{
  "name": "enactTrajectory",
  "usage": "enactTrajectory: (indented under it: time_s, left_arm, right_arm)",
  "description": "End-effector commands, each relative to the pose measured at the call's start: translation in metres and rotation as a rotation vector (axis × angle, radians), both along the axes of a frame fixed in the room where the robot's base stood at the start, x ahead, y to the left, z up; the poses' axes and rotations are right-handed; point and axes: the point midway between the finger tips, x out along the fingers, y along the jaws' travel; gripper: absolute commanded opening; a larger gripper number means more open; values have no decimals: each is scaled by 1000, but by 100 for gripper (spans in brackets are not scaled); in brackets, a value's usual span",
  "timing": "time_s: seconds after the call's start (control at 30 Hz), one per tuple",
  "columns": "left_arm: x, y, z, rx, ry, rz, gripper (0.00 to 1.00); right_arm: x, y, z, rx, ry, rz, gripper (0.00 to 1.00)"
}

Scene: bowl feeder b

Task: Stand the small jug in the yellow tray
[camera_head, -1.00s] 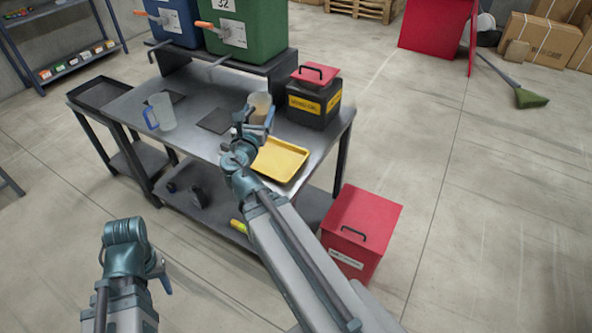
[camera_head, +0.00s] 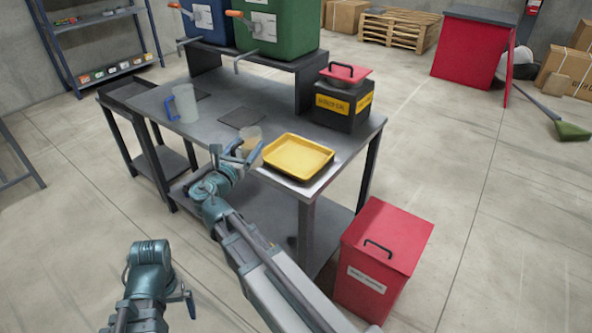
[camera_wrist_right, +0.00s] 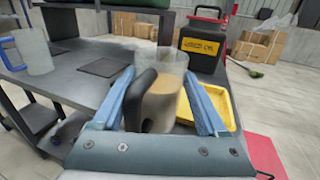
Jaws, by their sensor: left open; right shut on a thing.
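The small jug (camera_head: 251,137) is clear with tan contents and a dark handle. My right gripper (camera_head: 240,153) is shut on it. In the right wrist view the jug (camera_wrist_right: 166,92) is upright, its dark handle (camera_wrist_right: 138,100) between the two blue fingers. The yellow tray (camera_head: 298,157) lies empty on the table's near right corner, just right of the jug. In the right wrist view the tray (camera_wrist_right: 232,106) is partly hidden behind the right finger. I cannot tell how high the jug is above the table. My left gripper (camera_head: 188,298) is open and empty, low in front of the table.
A larger jug with a blue handle (camera_head: 184,104) stands at the table's left. A dark square mat (camera_head: 242,118) lies mid-table. A black box with a yellow label (camera_head: 343,103) stands behind the tray. A red bin (camera_head: 383,258) is on the floor at right.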

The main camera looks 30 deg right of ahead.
Motion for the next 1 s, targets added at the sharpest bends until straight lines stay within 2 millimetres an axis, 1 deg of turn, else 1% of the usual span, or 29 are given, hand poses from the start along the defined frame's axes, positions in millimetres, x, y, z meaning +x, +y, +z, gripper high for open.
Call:
enactTrajectory:
  time_s: [0.03,0.17,0.27,0.37,0.6,0.73,0.8,0.9,1.0]
  left_arm:
    - [0,0,-4,0,0,0,100]
    - [0,0,-3,0,0,0,100]
    - [0,0,-4,0,0,0,100]
    - [0,0,-6,0,0,0,100]
    - [0,0,-12,0,0,0,100]
    - [0,0,-15,0,0,0,100]
    - [0,0,-16,0,0,0,100]
    - [0,0,-17,0,0,0,100]
    - [0,0,-18,0,0,0,100]
  right_arm:
    - [1,2,-4,0,0,0,18]
    - [1,3,-3,0,0,-3,18]
    - [1,-6,-4,0,0,-5,18]
    - [2,-27,-6,0,0,-8,18]
    - [7,-89,-12,0,0,-8,18]
    - [9,-120,-15,0,0,-8,18]
    - [10,-134,-16,0,0,-7,18]
    - [12,-148,-17,0,0,-5,18]
    - [12,-155,-18,0,0,-2,18]
